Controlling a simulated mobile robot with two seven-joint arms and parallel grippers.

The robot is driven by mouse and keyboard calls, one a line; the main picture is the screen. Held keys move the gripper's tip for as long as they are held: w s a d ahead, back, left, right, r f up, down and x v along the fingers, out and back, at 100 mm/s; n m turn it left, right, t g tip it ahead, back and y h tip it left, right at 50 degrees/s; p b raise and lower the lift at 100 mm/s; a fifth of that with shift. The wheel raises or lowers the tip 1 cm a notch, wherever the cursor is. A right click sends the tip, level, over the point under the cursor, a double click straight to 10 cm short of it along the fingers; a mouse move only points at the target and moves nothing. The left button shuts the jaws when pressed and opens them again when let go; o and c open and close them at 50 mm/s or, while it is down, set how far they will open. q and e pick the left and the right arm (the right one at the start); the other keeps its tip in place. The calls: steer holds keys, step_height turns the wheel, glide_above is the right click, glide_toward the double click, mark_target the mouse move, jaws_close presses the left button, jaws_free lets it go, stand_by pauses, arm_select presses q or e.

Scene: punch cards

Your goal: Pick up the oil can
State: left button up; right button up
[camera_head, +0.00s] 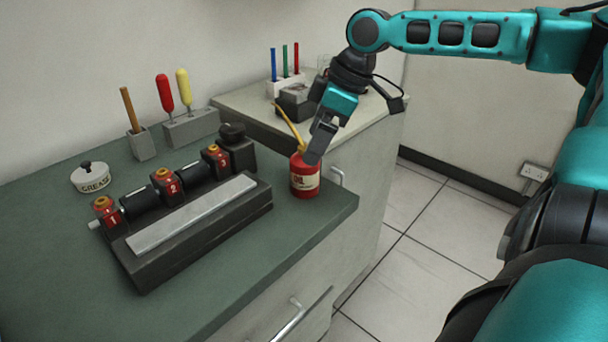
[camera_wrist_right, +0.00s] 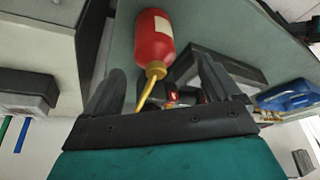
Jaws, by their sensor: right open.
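The oil can (camera_head: 304,182) is red with a pale label and a long yellow spout. It stands upright near the right corner of the green worktop. My right gripper (camera_head: 316,142) is just above and beside the can's top in the head view, pointing down. In the right wrist view, the oil can (camera_wrist_right: 153,38) lies ahead, with its yellow spout between the two spread fingers of my right gripper (camera_wrist_right: 160,70). The gripper is open and does not visibly hold the can. The far finger is partly hidden in the head view. My left gripper is not in view.
A dark fixture (camera_head: 200,230) with numbered red parts stands left of the can. A grease tin (camera_head: 91,178) and tool holders (camera_head: 190,128) stand behind it. A rack with coloured rods (camera_head: 286,85) stands on the rear counter. The worktop edge is close to the can.

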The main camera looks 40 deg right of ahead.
steer(key=shift+x, duration=0.85)
steer(key=x, duration=0.1)
steer(key=b+x, duration=0.1)
steer(key=x, duration=0.2)
steer(key=shift+w+d+b, duration=0.15)
steer(key=shift+d+b, duration=0.15)
steer(key=shift+d, duration=0.05)
steer(key=shift+w+a+f, duration=0.2)
steer(key=shift+w+f, duration=0.05)
steer(key=shift+f, duration=0.2)
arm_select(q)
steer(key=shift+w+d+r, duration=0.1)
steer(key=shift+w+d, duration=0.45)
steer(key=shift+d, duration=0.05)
arm_select(e)
steer(key=shift+c, duration=0.2)
steer(key=c, duration=1.2)
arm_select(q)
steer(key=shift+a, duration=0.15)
arm_select(e)
steer(key=shift+c, duration=0.2)
steer(key=shift+r, duration=0.1)
